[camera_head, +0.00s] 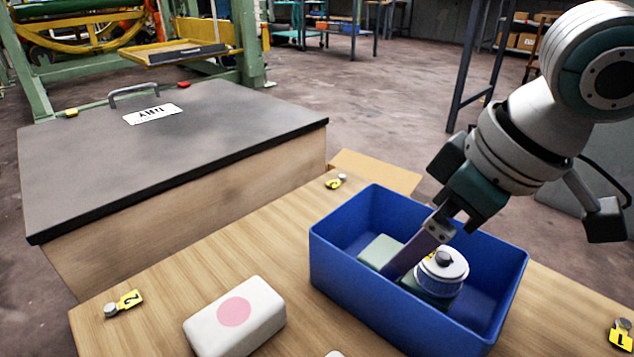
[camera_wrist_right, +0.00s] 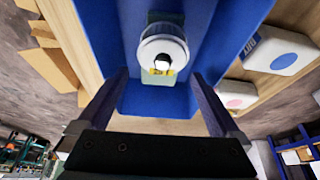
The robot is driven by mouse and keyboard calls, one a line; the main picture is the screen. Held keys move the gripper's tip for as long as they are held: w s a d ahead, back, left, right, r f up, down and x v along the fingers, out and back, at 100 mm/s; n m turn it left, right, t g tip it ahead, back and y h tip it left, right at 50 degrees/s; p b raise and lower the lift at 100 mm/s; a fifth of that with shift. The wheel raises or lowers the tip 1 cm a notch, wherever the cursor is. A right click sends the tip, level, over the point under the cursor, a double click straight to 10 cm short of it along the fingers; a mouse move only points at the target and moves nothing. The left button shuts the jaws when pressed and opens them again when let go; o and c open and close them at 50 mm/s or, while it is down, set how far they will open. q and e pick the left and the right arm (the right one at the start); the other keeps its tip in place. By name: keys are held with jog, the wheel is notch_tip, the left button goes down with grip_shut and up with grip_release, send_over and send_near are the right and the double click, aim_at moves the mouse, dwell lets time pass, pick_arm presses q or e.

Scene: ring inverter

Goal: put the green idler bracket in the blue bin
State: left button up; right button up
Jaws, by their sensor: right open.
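The green idler bracket (camera_head: 432,292) is inside the blue bin (camera_head: 350,275), with a pale green plate on one side and a round white-and-grey roller on top. In the right wrist view the bracket's roller (camera_wrist_right: 162,52) is ahead of the fingers, against the blue bin (camera_wrist_right: 110,40). My right gripper (camera_head: 420,252) reaches down into the bin beside the roller. In the wrist view its two fingers (camera_wrist_right: 158,98) are wide apart with nothing between them. Whether the bracket touches the bin floor is hard to tell. My left gripper is not in view.
A white block with a pink dot (camera_head: 236,315) lies on the wooden table (camera_head: 160,305), left of the bin. A white block with a blue dot (camera_wrist_right: 285,52) shows in the wrist view. A grey-topped box with a handle (camera_head: 180,150) stands at back left. Yellow tags lie near the table edges.

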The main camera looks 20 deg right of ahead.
pick_arm(q)
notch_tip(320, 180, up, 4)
jog(key=p, duration=0.3)
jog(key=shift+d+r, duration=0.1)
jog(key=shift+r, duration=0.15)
pick_arm(e)
jog(key=v, duration=0.7)
